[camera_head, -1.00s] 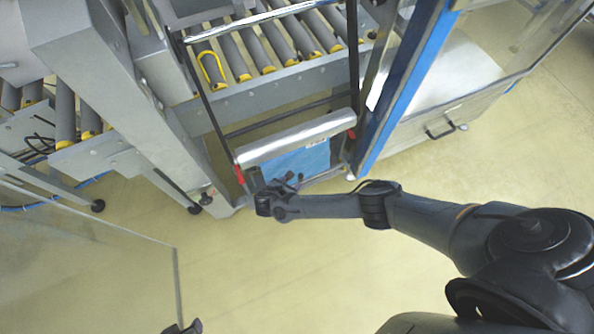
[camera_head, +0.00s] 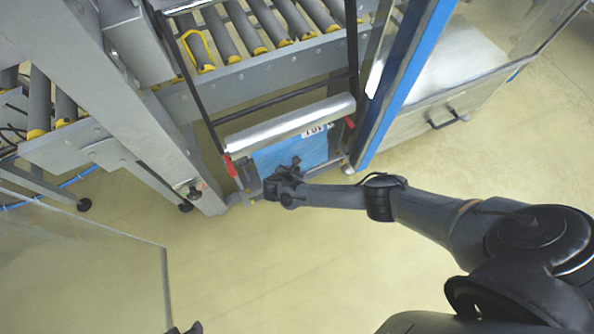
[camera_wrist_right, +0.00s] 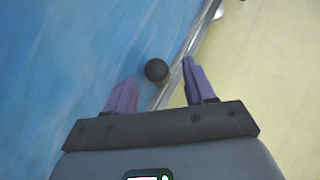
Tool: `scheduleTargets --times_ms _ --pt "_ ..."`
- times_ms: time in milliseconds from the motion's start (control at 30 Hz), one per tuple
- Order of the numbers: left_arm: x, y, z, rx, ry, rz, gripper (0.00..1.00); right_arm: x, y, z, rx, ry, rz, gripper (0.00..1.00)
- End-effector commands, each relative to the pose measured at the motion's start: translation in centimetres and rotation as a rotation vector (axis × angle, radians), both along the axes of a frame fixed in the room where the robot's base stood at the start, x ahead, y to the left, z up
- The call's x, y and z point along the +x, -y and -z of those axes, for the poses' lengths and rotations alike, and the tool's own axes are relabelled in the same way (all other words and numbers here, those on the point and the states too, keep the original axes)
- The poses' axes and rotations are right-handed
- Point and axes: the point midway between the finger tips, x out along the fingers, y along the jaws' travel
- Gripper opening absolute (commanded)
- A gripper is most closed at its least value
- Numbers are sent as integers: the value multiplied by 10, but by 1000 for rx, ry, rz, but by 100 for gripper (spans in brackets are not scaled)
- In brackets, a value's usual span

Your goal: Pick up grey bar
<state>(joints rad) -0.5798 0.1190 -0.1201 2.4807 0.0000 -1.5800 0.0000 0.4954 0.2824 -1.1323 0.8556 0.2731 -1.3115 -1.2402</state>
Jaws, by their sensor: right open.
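A thin grey bar (camera_wrist_right: 190,45) runs diagonally along the edge of the blue sheet in the right wrist view. My right gripper (camera_head: 285,172) is over the lower part of the blue sheet (camera_head: 300,150) in the head view. Its two purple fingers (camera_wrist_right: 160,95) are apart, with the bar's line passing between them in the picture and nothing held. Whether the bar is at fingertip depth is unclear. A round black knob (camera_wrist_right: 156,69) shows beside the bar. A dark tip at the bottom edge, probably my left gripper (camera_head: 190,328), is mostly cut off.
A silver roll (camera_head: 290,122) lies across the frame above the blue sheet. A blue post (camera_head: 405,90) and metal cabinet (camera_head: 430,110) stand to the right, a grey machine leg (camera_head: 150,120) to the left. The yellowish floor (camera_head: 270,270) is clear in front.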

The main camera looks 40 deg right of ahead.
Motion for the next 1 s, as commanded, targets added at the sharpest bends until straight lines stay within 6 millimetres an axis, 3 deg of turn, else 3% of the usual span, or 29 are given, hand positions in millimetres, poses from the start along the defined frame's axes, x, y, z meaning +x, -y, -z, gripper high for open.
scheduleTargets --times_ms 100,400,767,1000 --pt "0 0 15 0 -2 0 43 3 9 12 0 1 1 54" --pt "0 0 14 0 -2 0 43 5 12 11 0 1 1 54" --pt "0 0 14 1 -1 1 43 5 11 11 0 1 1 0" --pt "0 -1 14 2 -1 2 43 5 12 11 0 1 1 0"
